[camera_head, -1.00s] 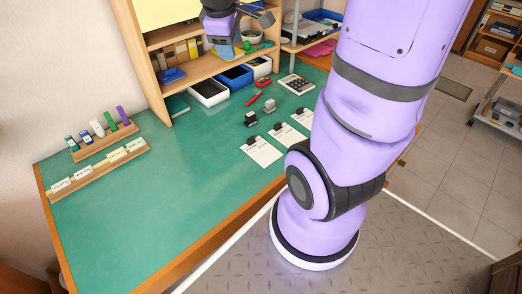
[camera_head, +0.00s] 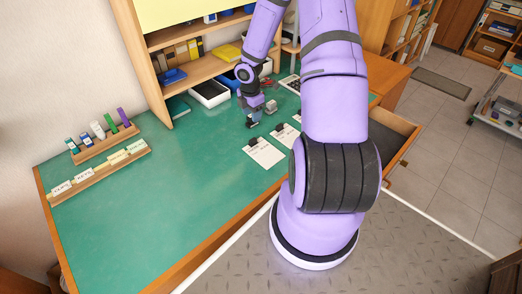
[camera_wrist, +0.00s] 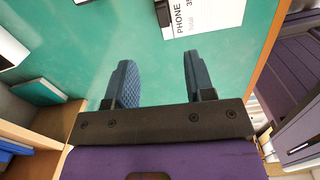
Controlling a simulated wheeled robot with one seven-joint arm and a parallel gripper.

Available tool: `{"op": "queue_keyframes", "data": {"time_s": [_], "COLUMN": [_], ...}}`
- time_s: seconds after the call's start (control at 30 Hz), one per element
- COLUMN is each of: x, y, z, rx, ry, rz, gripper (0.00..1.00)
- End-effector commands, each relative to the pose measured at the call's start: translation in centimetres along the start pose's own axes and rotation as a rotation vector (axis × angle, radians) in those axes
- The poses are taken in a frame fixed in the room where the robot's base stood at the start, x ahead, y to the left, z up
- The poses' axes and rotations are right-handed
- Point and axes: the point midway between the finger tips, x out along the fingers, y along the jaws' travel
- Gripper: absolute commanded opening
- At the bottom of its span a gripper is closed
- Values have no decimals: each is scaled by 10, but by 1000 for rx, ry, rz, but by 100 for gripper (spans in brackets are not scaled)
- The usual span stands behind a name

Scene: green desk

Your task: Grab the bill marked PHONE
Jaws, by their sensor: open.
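In the wrist view the white bill marked PHONE (camera_wrist: 197,22) lies on the green desk at the top edge, partly cut off, with a black clip (camera_wrist: 163,13) on it. My gripper (camera_wrist: 155,75) is open and empty, its two dark fingers short of the bill in the picture. In the head view my gripper (camera_head: 255,112) is over the desk beside the row of bills. The left bill (camera_head: 263,152) and the middle bill (camera_head: 285,134) show there; my arm hides the rest of the row. I cannot read PHONE in the head view.
A white-rimmed tray (camera_head: 210,93) and a blue tray (camera_head: 235,77) stand by the wooden shelf (camera_head: 160,60). An open drawer (camera_head: 393,140) is right of my arm. Card and bottle racks (camera_head: 100,168) stand at the left. The middle of the desk is clear.

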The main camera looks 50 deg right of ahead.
Motion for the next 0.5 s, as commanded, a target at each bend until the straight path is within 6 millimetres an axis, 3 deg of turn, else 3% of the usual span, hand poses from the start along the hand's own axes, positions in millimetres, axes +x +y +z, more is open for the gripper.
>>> {"op": "queue_keyframes", "data": {"time_s": [0.5], "x": [69], "y": [-2], "z": [-3], "rx": [-54], "ry": [40], "rz": [-2], "gripper": [49]}}
